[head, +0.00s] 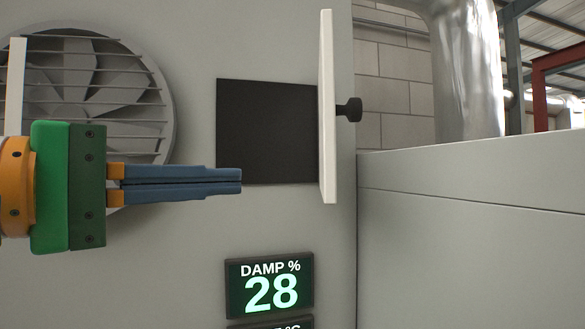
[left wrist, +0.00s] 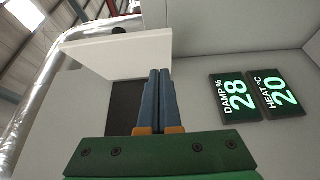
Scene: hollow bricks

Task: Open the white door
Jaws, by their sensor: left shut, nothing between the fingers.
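The white door (head: 327,110) stands swung out from the grey wall, seen nearly edge-on in the head view, at the right side of a dark square opening (head: 265,125). A dark knob (head: 350,109) sticks out from the door's right face. My left gripper (head: 241,181) is shut and empty, its blue fingers in front of the lower part of the opening, left of the door and apart from it in the picture. In the left wrist view the white door (left wrist: 120,53) shows beyond the fingers (left wrist: 160,72), with the dark opening (left wrist: 125,108) partly hidden behind them. My right gripper is not in view.
A round fan grille (head: 120,80) is on the wall at the left, behind my left gripper. A lit damp display (head: 270,287) sits below the opening. A shiny pipe (head: 465,70) and a grey panel (head: 470,200) lie right of the door.

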